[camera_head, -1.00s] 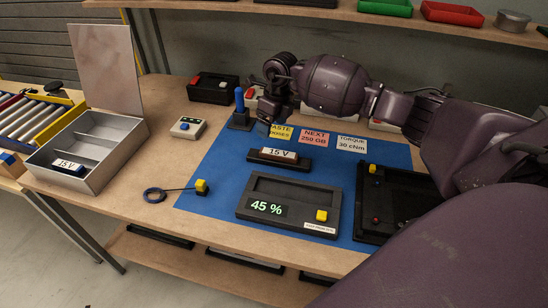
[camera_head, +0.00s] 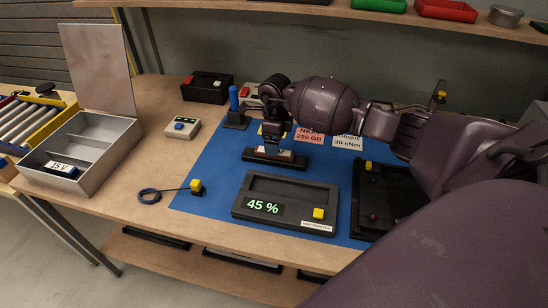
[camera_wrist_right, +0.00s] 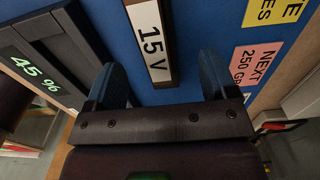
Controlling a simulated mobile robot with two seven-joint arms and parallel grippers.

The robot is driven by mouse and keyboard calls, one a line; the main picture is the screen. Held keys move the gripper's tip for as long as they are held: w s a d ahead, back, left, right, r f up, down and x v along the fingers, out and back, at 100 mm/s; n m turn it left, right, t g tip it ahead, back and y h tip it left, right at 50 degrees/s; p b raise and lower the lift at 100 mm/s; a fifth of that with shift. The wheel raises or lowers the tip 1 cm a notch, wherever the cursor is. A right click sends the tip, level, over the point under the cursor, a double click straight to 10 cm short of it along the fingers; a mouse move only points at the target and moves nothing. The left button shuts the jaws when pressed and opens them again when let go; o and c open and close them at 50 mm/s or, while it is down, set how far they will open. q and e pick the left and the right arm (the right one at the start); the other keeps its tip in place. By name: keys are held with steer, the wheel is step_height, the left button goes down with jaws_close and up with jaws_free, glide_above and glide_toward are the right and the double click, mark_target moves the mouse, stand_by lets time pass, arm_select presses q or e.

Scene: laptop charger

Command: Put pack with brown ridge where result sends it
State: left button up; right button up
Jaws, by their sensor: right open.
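A pack labelled 15 V (camera_head: 286,155) sits in a low black holder (camera_head: 256,156) on the blue mat, behind the tester. In the right wrist view the pack (camera_wrist_right: 152,40) shows a white label with brown along its sides. My right gripper (camera_head: 270,139) is over it, partly hiding it in the head view. In the wrist view the gripper (camera_wrist_right: 162,80) is open, one finger to each side of the pack. The dark tester (camera_head: 262,206) reads 45 % and has a yellow button block (camera_head: 318,213). My left gripper is not in view.
A blue-sided 15 V pack (camera_head: 62,169) lies in the open metal box (camera_head: 112,150) at left. Sign cards (camera_head: 347,142) stand behind the holder. A black tray (camera_head: 370,205) is right of the tester. A blue lever (camera_head: 234,100) stands near the gripper.

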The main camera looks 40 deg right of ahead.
mark_target(285, 159)
steer(key=f, duration=0.4)
steer(key=shift+s+a+f, duration=0.15)
steer(key=shift+a+f, duration=0.1)
steer(key=c, duration=1.3)
